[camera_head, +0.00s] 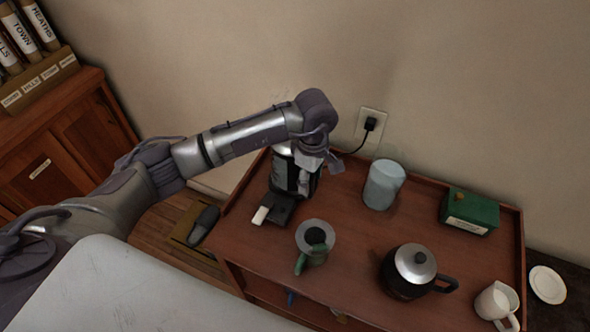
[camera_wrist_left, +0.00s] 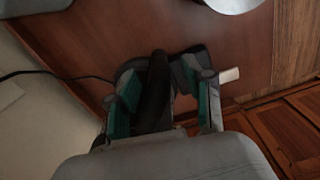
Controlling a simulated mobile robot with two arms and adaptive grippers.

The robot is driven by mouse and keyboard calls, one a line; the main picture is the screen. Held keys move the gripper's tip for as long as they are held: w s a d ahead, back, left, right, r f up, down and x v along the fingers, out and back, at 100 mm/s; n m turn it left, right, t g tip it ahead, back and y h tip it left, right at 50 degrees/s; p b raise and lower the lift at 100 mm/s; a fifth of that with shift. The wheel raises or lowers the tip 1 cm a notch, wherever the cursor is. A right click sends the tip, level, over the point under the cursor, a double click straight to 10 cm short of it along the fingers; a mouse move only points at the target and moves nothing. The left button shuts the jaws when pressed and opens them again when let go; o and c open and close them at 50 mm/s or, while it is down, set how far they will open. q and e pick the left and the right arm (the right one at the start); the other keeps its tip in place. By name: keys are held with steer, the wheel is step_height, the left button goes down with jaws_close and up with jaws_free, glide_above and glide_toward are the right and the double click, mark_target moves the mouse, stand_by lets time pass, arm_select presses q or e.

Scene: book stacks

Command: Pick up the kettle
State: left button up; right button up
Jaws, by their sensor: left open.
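A black and silver kettle (camera_head: 283,172) stands at the left end of the wooden trolley top, by a black base with a white switch (camera_head: 261,215). My left wrist and gripper (camera_head: 318,170) are over it and hide much of it. In the left wrist view, my left gripper (camera_wrist_left: 163,90) is open, its green-padded fingers on either side of the kettle's dark handle (camera_wrist_left: 156,88). I cannot tell whether they touch it. A second pot, black with a silver lid (camera_head: 414,265), stands at the front right. My right gripper is not in view.
On the wooden trolley (camera_head: 345,222) are a pale blue canister (camera_head: 384,185), a grey cup with a green handle (camera_head: 315,240), a green box (camera_head: 469,211) and a white jug (camera_head: 496,302). A cord runs to the wall outlet (camera_head: 371,124). The trolley's middle is partly clear.

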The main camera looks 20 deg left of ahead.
arm_select(q)
steer(key=shift+f, duration=0.95)
steer(key=shift+c, duration=0.4)
jaws_close()
steer(key=shift+w+r, duration=0.15)
